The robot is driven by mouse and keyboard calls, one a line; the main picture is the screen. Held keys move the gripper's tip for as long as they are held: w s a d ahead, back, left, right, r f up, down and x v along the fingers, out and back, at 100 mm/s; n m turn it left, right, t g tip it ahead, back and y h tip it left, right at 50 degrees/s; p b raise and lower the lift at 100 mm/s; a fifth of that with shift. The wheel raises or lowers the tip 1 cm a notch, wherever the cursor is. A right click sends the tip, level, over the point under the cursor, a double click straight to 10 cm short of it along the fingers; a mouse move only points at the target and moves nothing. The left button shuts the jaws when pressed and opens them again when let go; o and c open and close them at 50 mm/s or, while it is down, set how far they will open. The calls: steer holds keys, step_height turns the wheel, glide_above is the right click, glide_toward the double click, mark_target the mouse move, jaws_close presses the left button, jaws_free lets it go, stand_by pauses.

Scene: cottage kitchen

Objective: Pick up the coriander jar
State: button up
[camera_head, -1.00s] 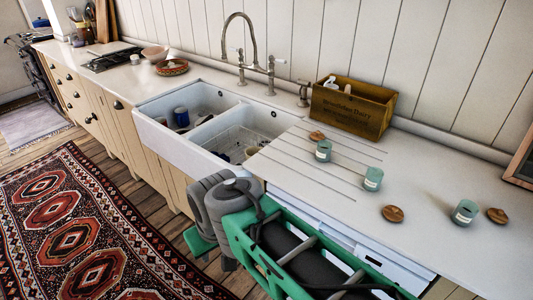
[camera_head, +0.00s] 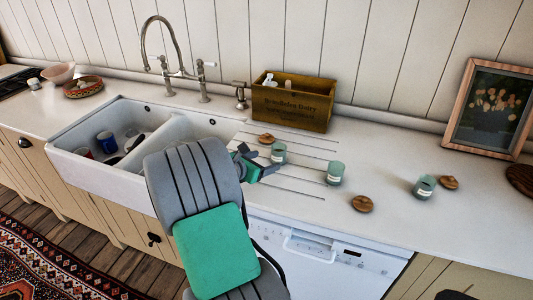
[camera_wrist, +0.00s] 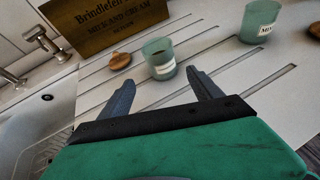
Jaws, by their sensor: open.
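Three small teal jars with pale labels stand on the counter: the left jar (camera_head: 278,154), the middle jar (camera_head: 335,173) and the right jar (camera_head: 425,188). I cannot read which one is coriander. My gripper (camera_head: 262,167) is open and empty, just left of the left jar. In the wrist view the left jar (camera_wrist: 158,52) is ahead of and between my open fingers (camera_wrist: 161,87), a little beyond their tips. Its label is too blurred to read. The middle jar (camera_wrist: 259,20) is at the upper right, its label partly legible, seeming to start with "M".
Round wooden lids lie near the jars: one behind the left jar (camera_head: 267,138), one by the middle jar (camera_head: 362,204), one by the right jar (camera_head: 448,182). A wooden crate (camera_head: 292,106) stands behind. The sink (camera_head: 75,150) is left, a picture frame (camera_head: 490,110) right.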

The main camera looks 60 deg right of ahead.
mark_target(274, 158)
steer(key=shift+n, duration=0.3)
steer(key=x, duration=0.5)
steer(key=p+x, duration=0.1)
steer(key=x, duration=0.2)
steer(key=shift+s+d+r, duration=0.2)
steer(key=shift+s+r, duration=0.05)
steer(key=shift+s, duration=0.15)
steer(key=c, duration=1.5)
